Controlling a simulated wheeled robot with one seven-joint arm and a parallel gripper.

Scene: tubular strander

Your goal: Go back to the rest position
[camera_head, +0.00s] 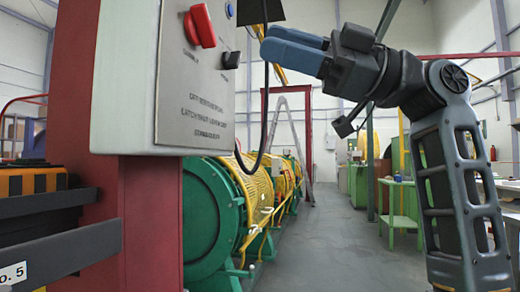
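My gripper (268,40) is at the upper middle of the head view, at the end of my raised dark arm. Its two blue fingers point left, towards a grey control panel (190,95). They overlap from this side, so the gap between them cannot be judged. I see nothing held in them. The panel has a red rotary switch (201,26) and a small black knob (231,60). The fingertips appear just right of the panel's edge. Whether they touch it cannot be told, but no contact shows.
A red post (145,225) carries the panel, with a black cable (262,135) hanging beside it. The green and yellow machine (210,215) runs back behind it. Grey floor (320,245) is open in the middle. A green table (402,185) stands at right, a ladder (300,150) further back.

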